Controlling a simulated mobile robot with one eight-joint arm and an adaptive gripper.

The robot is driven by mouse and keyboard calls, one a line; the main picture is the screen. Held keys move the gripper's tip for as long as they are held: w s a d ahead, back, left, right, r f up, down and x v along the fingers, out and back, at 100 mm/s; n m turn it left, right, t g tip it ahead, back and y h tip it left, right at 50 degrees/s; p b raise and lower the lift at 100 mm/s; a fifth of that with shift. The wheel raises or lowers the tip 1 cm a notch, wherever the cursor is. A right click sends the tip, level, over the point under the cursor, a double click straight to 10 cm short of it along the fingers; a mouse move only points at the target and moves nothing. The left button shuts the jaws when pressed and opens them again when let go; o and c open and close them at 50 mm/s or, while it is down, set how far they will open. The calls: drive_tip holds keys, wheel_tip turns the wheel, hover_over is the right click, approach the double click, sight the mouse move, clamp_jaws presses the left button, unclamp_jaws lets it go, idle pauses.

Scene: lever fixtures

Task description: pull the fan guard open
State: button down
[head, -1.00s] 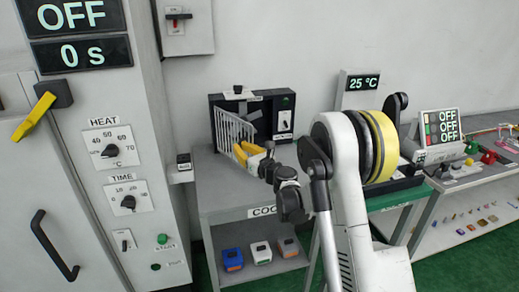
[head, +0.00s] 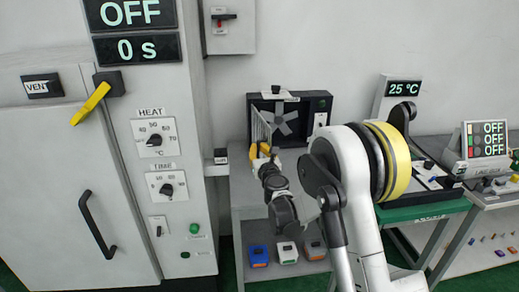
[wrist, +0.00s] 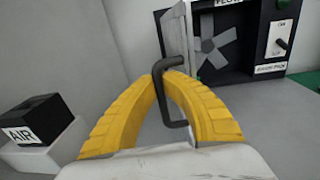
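The fan guard (head: 260,125) is a light grille standing out from the left side of the black fan box (head: 322,100). It is swung open, and the grey fan (head: 286,119) behind it shows. In the wrist view the guard (wrist: 175,35) is seen nearly edge-on, with a dark bracket handle (wrist: 166,108) near its outer edge. My gripper (wrist: 168,74) has yellow fingers closed around the handle, their tips meeting near its upper part. In the head view my gripper (head: 260,152) is at the guard's lower outer edge, and the handle is hidden.
The fan box stands on a grey bench against the wall. A tall oven cabinet (head: 105,180) is on the left. A small black AIR box (wrist: 45,118) sits on a white block at left. A 25 °C display (head: 402,88) stands to the right.

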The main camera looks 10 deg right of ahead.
drive_tip(key=c, duration=1.5)
unclamp_jaws()
drive_tip(key=s, duration=1.2)
drive_tip(key=shift+d, duration=0.3)
